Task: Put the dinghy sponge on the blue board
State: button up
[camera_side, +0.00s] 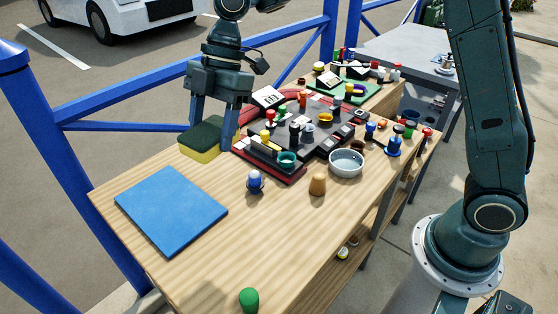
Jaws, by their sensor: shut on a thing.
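The dinghy sponge (201,141) has a dark green top and a yellow underside. It is near the far left edge of the wooden table, behind the blue board. My gripper (212,130) points down with one finger on each side of the sponge and is shut on it. I cannot tell whether the sponge touches the table or is just above it. The blue board (171,211) lies flat and bare on the left part of the table.
A dark panel (262,154) crowded with small coloured parts lies right of the sponge. Blue railings (130,125) run behind.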

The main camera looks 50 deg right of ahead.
jog(key=m, duration=0.1)
send_over(172, 212)
jog(key=s+d, duration=0.1)
jog(key=d, duration=0.1)
jog(key=shift+w+a+f+t, duration=0.25)
jog(key=shift+w+f+t, duration=0.05)
jog(key=shift+w+f, duration=0.2)
jog(key=shift+f, duration=0.1)
notch_tip(172, 212, down, 20)
jog(key=shift+r, duration=0.1)
dwell(0.9)
jog(key=o, duration=0.9)
jog(key=shift+f, duration=0.2)
jog(key=shift+o, duration=0.2)
jog(key=shift+r, duration=0.15)
